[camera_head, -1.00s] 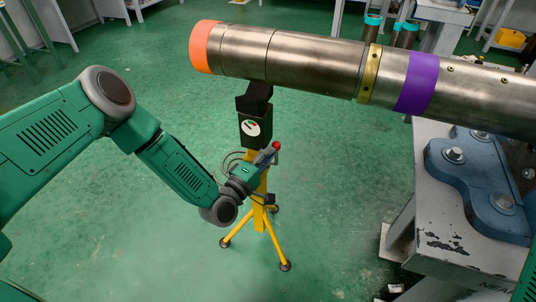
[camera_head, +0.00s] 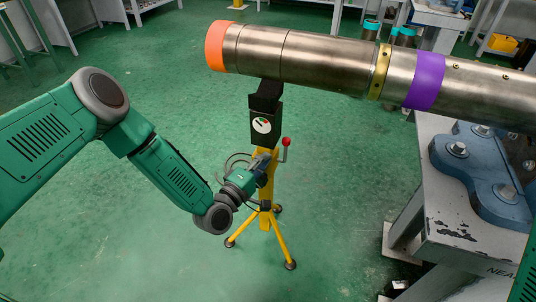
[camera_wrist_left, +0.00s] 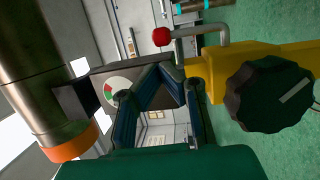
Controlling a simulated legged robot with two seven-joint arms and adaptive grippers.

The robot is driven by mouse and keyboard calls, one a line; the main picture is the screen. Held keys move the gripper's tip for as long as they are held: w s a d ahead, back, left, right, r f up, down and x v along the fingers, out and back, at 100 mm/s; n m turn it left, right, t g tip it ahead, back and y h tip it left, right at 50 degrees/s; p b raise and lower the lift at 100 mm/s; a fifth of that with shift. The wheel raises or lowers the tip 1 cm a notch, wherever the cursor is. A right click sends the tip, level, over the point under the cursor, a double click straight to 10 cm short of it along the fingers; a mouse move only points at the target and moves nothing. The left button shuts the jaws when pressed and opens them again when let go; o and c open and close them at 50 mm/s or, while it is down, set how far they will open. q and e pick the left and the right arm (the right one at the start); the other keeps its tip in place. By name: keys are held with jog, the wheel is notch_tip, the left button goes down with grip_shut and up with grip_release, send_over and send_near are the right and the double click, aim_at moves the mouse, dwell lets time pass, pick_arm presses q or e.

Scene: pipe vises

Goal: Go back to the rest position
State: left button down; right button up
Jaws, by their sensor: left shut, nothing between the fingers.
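My left gripper (camera_head: 262,163) is shut and empty. It is beside the yellow stand (camera_head: 266,185), just below the gauge box and left of a lever with a red knob (camera_head: 286,142). In the left wrist view, the gripper's dark blue fingers (camera_wrist_left: 170,85) meet in front of the stand's gauge (camera_wrist_left: 117,88). The red knob (camera_wrist_left: 162,37) and its grey lever show above the fingers, apart from them in the picture. Whether the fingers touch the stand I cannot tell. My right gripper is out of view.
A large metal pipe (camera_head: 320,60) with orange, yellow and purple bands rests over the stand. A black dial knob (camera_wrist_left: 268,97) sits on the stand. A grey bench (camera_head: 440,235) with a blue vise (camera_head: 480,175) is at right. Green floor (camera_head: 110,220) is clear at left.

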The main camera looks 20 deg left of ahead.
pick_arm(q)
jog(key=s+d+f+m+g+p, duration=0.25)
jog(key=s+m+g, duration=0.2)
jog(key=s, duration=0.45)
jog(key=s+d+f+m+g+p, duration=0.25)
jog(key=s+m+g, duration=0.2)
jog(key=s, duration=0.55)
jog(key=s+a+r+m+g+y+p, duration=0.2)
jog(key=s+a+m+g+y, duration=0.3)
jog(key=s+a, duration=0.9)
jog(key=s+m+g, duration=0.1)
jog(key=s+g, duration=0.2)
jog(key=shift+s+a+g+y, duration=0.15)
jog(key=shift+a+g+y, duration=0.05)
jog(key=shift+g+y, duration=0.1)
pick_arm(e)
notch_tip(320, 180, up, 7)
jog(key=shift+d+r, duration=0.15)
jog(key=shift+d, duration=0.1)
pick_arm(q)
jog(key=shift+d, duration=0.3)
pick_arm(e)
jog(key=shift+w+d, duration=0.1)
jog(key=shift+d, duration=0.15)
pick_arm(q)
jog(key=shift+a, duration=0.15)
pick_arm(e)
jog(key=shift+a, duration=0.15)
